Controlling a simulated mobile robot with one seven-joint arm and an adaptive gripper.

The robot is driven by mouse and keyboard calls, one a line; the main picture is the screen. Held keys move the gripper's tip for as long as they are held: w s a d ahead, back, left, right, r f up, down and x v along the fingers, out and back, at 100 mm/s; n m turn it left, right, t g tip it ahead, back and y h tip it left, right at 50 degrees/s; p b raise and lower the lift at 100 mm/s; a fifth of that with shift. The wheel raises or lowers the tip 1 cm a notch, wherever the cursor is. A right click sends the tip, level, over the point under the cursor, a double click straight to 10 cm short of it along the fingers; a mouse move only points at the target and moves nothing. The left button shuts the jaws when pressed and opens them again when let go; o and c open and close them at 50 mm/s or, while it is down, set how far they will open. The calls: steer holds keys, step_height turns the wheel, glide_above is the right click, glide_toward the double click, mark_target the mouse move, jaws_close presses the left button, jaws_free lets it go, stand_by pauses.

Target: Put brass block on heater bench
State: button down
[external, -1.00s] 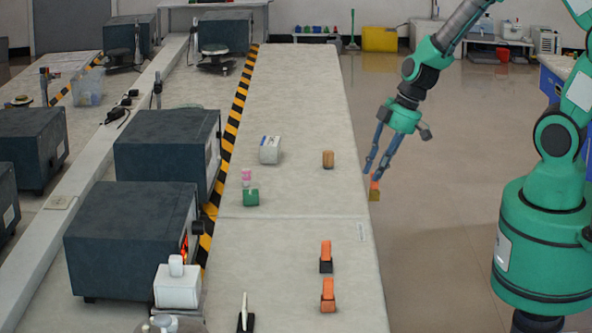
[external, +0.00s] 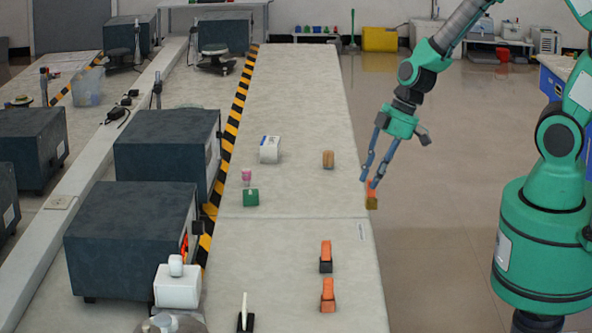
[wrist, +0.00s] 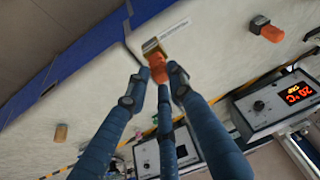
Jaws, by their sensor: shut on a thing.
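The brass block (external: 371,203) is a small gold-brown block with an orange grip on top. My gripper (external: 369,181) is shut on the orange grip, and the block hangs below the fingers at the right edge of the long pale bench. In the wrist view, the brass block (wrist: 151,46) shows beyond the fingertips, with its orange grip between them. The likely heater bench is the near dark box (external: 125,240), with a red glow on its right side. A panel with a knob and red display (wrist: 283,102) shows in the wrist view.
Two orange-gripped blocks (external: 326,250) (external: 328,290) stand near the front of the pale bench (external: 290,225). A brown block (external: 328,160), white box (external: 270,150) and green block (external: 251,198) stand farther back. The bench's middle is mostly clear.

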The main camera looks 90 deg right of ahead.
steer(key=s+a+n+g+y, duration=0.1)
steer(key=a+n, duration=0.7)
steer(key=a, duration=2)
steer(key=shift+s+y+p, duration=0.3)
steer(key=shift+s+y, duration=0.3)
steer(key=shift+s, duration=0.3)
steer(key=shift+w+r, duration=0.1)
steer(key=w+a+f, duration=0.1)
steer(key=w+a, duration=0.3)
steer(key=w, duration=1)
steer(key=shift+w+f, duration=0.15)
steer(key=shift+f, duration=0.05)
steer(key=shift+w, duration=0.1)
steer(key=shift+w+a+f+b, duration=0.1)
steer(key=shift+f+b, duration=0.1)
steer(key=shift+f, duration=0.4)
steer(key=shift+w+d+f+b, duration=0.15)
steer(key=shift+f+b, duration=0.1)
steer(key=shift+f, duration=0.35)
steer(key=shift+w+a+f+b, duration=0.1)
steer(key=shift+a+f+b, duration=0.1)
steer(key=shift+f, duration=0.4)
steer(key=shift+f, duration=0.15)
